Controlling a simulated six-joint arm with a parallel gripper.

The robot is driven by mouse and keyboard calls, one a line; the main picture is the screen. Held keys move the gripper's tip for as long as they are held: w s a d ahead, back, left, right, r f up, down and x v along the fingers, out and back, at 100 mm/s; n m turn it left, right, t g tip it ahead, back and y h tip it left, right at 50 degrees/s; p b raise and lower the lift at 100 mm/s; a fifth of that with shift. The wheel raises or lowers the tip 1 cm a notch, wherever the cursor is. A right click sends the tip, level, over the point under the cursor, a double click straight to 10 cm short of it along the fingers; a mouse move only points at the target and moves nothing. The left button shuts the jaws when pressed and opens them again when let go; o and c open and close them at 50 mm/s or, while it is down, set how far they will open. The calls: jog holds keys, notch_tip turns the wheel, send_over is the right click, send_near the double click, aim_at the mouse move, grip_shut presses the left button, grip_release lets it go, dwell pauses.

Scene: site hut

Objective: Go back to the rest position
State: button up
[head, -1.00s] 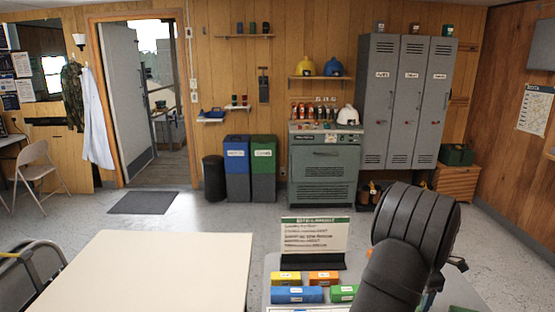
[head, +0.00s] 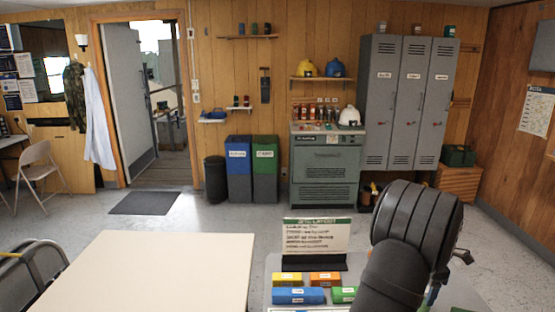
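My arm stands at the lower right and covers part of the small table. A small dark part at its right side looks like the end of my gripper (head: 462,256). The arm hides most of it, so its fingers and anything between them cannot be made out. It is in the air, apart from the boxes on the small table.
The small grey table (head: 262,294) carries a sign (head: 317,236) and yellow (head: 287,280), orange (head: 324,279), blue (head: 299,296) and green (head: 343,294) boxes. A bare cream table (head: 150,275) stands left. Grey lockers (head: 410,100) and a cabinet (head: 325,175) stand at the back.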

notch_tip(320, 180, down, 3)
jog(key=shift+r, duration=0.1)
notch_tip(320, 180, up, 12)
jog(key=r, duration=0.1)
notch_tip(320, 180, down, 13)
jog(key=shift+r, duration=0.1)
jog(key=r, duration=1)
jog(key=shift+w+a+r, duration=0.1)
jog(key=shift+w+a, duration=0.1)
jog(key=shift+a, duration=0.2)
jog(key=w+a, duration=0.3)
jog(key=a, duration=1.1)
jog(key=w+a, duration=0.3)
jog(key=a, duration=1.1)
jog(key=s+a, duration=0.4)
jog(key=a, duration=0.5)
jog(key=s+a+n, duration=0.1)
jog(key=s+a, duration=0.3)
jog(key=a, duration=0.6)
jog(key=s+a, duration=0.4)
jog(key=a, duration=0.6)
jog(key=shift+s+r+n, duration=0.15)
jog(key=shift+r+n, duration=0.1)
jog(key=shift+n, duration=0.15)
